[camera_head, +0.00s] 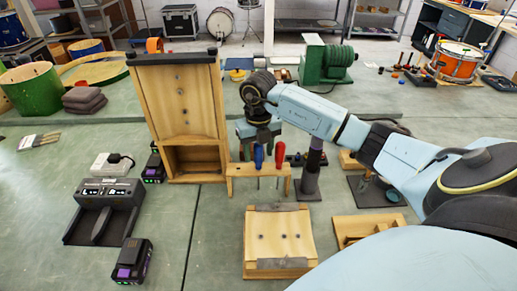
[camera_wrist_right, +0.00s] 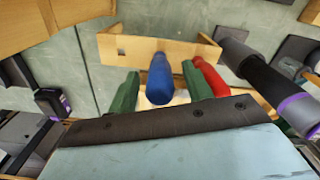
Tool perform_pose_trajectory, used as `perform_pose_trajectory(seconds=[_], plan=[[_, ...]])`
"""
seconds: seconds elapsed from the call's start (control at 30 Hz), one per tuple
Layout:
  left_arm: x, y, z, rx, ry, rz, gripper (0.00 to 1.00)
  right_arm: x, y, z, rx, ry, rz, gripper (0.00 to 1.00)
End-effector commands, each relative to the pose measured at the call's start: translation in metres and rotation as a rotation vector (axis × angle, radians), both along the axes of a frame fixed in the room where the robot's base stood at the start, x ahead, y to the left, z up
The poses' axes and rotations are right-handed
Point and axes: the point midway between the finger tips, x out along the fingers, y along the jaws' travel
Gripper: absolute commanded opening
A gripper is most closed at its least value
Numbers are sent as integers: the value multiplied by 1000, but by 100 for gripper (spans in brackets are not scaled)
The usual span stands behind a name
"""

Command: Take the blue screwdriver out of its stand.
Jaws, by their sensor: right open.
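The blue screwdriver (camera_head: 258,157) stands upright in a wooden stand (camera_head: 240,172), beside a red-handled tool (camera_head: 279,157). My right gripper (camera_head: 257,143) is over the stand, coming from behind it in the head view. In the right wrist view, the blue handle (camera_wrist_right: 160,80) lies between the open green fingers of the right gripper (camera_wrist_right: 160,71), with gaps on both sides. The red handle (camera_wrist_right: 209,77) is just outside the right-hand finger, close to it. The stand (camera_wrist_right: 140,48) hides the blue screwdriver's shaft. My left gripper is not in view.
A tall wooden frame (camera_head: 182,100) stands left of the stand. A dark post with a purple band (camera_head: 311,165) is close on the right. A low wooden block (camera_head: 278,235) lies in front. A charger (camera_head: 105,200) and batteries are at left. Bare green bench shows at front left.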

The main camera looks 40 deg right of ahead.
Motion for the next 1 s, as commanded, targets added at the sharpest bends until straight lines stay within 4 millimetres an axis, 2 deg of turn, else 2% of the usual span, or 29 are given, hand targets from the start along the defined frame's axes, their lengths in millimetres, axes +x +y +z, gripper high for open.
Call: perform_pose_trajectory(seconds=[0.03, 0.4, 0.77, 1.0], plan=[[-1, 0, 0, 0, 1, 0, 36, 0, 0, 0, 0, 0, 0, 47], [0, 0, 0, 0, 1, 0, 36, 0, 0, 1, 0, 0, 0, 0], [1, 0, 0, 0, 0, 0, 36, 1, 0, 6, 0, -3, 0, 0], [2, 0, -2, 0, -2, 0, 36, 1, -1, 34, -1, -5, -1, 0]])
